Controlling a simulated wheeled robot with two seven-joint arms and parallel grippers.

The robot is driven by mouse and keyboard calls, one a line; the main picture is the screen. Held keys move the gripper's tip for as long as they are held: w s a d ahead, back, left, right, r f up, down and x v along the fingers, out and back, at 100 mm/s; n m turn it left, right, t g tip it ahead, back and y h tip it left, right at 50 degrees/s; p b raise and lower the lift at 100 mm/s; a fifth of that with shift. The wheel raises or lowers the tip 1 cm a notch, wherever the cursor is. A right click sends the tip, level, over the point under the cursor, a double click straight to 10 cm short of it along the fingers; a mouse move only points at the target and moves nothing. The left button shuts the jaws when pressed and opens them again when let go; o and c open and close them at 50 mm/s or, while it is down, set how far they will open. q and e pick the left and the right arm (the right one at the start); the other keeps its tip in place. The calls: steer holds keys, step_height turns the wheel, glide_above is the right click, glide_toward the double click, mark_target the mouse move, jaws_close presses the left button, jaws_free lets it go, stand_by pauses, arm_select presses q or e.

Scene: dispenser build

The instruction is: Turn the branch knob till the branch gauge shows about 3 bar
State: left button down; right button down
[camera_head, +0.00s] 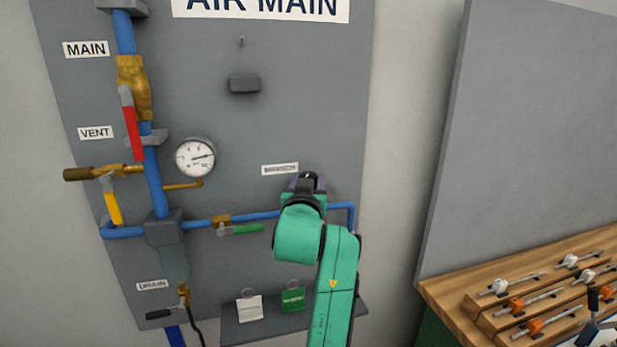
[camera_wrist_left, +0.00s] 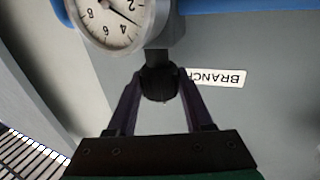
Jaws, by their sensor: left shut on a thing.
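The branch knob (camera_wrist_left: 158,84) is a dark round knob under the branch gauge in the left wrist view. My left gripper (camera_wrist_left: 160,88) has its two fingers closed on the knob's sides. In the head view my left gripper (camera_head: 306,184) is at the panel just below the small branch label, and it hides the knob and the branch gauge there. The branch gauge (camera_wrist_left: 112,20) shows partly and upside down at the top of the wrist view. Its needle appears to lie between 2 and 4. My right gripper is not clearly in view.
The grey panel (camera_head: 300,110) carries blue pipe, a red-handled main valve (camera_head: 132,130), a yellow vent lever (camera_head: 112,208), a green lever (camera_head: 247,229) and another gauge (camera_head: 195,157). Tags hang on a ledge below. A wooden rack (camera_head: 470,290) with clamp-like tools stands at right.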

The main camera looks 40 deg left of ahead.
arm_select(q)
steer(key=shift+r, duration=0.1)
stand_by(0.3)
steer(key=c, duration=0.5)
jaws_free()
steer(key=shift+o, duration=1)
steer(key=shift+w+a, duration=0.1)
steer(key=shift+w, duration=0.05)
steer(key=shift+w+a+f, duration=0.15)
steer(key=shift+w+f, duration=0.05)
steer(key=shift+f, duration=0.1)
steer(key=shift+s, duration=0.1)
